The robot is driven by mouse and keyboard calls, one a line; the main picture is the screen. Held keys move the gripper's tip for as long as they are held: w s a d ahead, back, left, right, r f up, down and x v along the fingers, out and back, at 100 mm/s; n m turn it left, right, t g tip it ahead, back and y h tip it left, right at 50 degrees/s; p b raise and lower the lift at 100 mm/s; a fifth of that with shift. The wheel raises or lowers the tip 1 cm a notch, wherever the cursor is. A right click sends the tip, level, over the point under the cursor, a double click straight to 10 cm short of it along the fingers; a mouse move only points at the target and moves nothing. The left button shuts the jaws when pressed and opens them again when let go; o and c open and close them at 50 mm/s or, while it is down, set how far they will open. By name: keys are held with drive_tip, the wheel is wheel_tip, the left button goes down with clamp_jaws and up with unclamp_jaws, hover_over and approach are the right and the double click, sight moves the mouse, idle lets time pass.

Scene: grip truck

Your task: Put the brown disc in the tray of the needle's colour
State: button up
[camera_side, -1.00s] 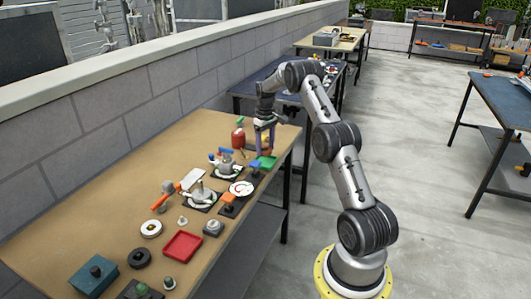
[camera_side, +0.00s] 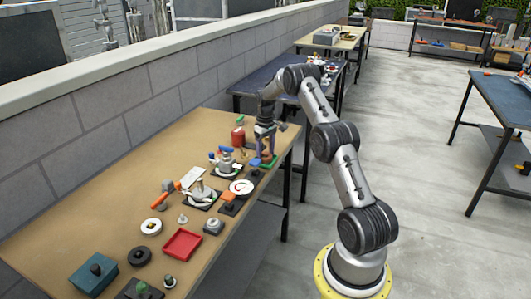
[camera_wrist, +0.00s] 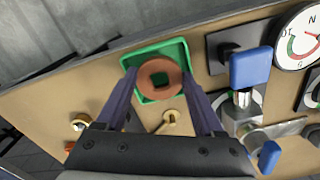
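The brown disc (camera_wrist: 160,78), with a square hole, sits between my gripper's fingertips (camera_wrist: 159,76), which meet its edges. It is over the green tray (camera_wrist: 176,46); whether it touches the tray floor I cannot tell. In the side view my gripper (camera_side: 266,151) is low at the far end of the table, at the green tray (camera_side: 274,163). The red tray (camera_side: 183,245) is near the front and looks empty. A round white dial (camera_wrist: 297,42) lies right of the green tray; it also shows in the side view (camera_side: 242,187).
A blue-handled valve (camera_wrist: 250,68) stands close to the right of my gripper. A red canister (camera_side: 238,137) stands beside the gripper on the wall side. A teal box (camera_side: 93,276) and several small parts cover the near end. The table's left side is clear.

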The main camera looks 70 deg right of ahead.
drive_tip(key=o, duration=0.4)
drive_tip(key=shift+f, duration=0.25)
drive_tip(key=shift+c, duration=0.2)
drive_tip(key=shift+a, duration=0.15)
wheel_tip(320, 180, up, 12)
drive_tip(key=s+a+r+n+t+h, duration=0.1)
drive_tip(key=a+r, duration=0.7)
drive_tip(key=a, duration=0.4)
drive_tip(key=s+a+r+n+t, duration=0.1)
drive_tip(key=s+a+r, duration=0.1)
drive_tip(key=a+r, duration=0.85)
drive_tip(key=s+a+f+n+t, duration=0.1)
drive_tip(key=s+a+f, duration=0.1)
drive_tip(key=s+a, duration=0.7)
drive_tip(key=s+a+f+n+t+y, duration=0.1)
drive_tip(key=s+a+f+t, duration=0.1)
drive_tip(key=s+a, duration=0.8)
drive_tip(key=shift+s+f+t, duration=0.3)
drive_tip(key=shift+f, duration=0.55)
